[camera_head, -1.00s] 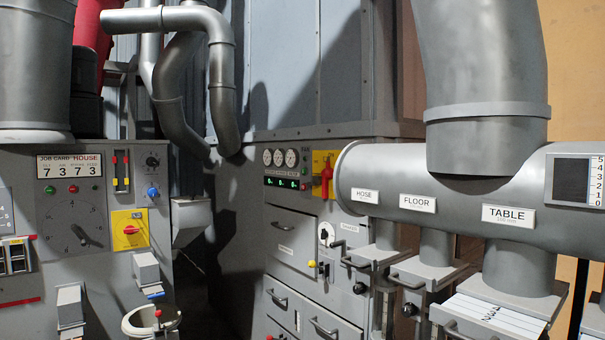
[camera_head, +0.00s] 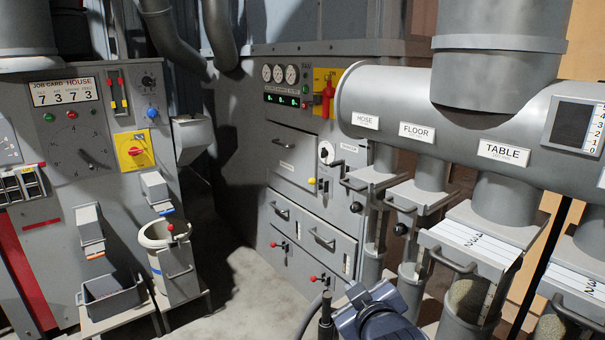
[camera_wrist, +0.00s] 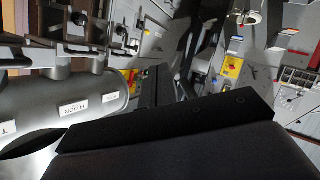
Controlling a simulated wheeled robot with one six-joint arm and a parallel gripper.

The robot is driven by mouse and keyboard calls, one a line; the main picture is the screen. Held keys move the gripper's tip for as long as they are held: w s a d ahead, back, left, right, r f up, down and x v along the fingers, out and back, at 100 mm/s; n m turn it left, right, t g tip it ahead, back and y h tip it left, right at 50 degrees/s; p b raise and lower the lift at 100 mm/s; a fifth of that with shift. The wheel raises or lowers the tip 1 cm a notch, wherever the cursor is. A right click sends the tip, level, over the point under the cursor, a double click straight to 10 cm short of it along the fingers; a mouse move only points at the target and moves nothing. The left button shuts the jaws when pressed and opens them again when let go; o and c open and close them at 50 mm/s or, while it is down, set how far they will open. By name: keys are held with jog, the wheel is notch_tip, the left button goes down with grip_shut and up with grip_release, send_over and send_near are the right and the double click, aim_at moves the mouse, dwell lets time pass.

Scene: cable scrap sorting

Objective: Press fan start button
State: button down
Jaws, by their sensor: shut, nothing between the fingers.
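Two panels carry small buttons, and no label readable here names a fan start. On the left cabinet, a green button (camera_head: 48,117) and a red button (camera_head: 71,115) sit below the job card display. On the middle cabinet, a narrow column of small green and red buttons (camera_head: 305,88) stands between the gauges and a yellow plate with a red handle (camera_head: 327,92). My gripper (camera_wrist: 170,75) shows as dark fingers in the wrist view, shut and empty, apart from both panels. In the head view my arm's end is at the bottom centre; its fingertips are not clear there.
A thick grey duct (camera_head: 400,100) labelled HOSE, FLOOR and TABLE crosses the right side, with slide gates (camera_head: 480,235) and handles below. A white bucket (camera_head: 165,235) and a grey bin (camera_head: 110,297) stand at left. Floor between the cabinets (camera_head: 225,265) is clear.

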jog(key=w+a+r+t+y+p, duration=0.1)
jog(key=w+r+t+p, duration=0.1)
jog(key=r, duration=1)
jog(key=w+a+r+t+y+p, duration=0.1)
jog(key=w+r+t+p, duration=0.2)
jog(key=r, duration=1)
jog(key=t+p, duration=0.2)
jog(key=p, duration=0.1)
jog(key=shift+w+r+n, duration=0.3)
jog(key=shift+w, duration=0.05)
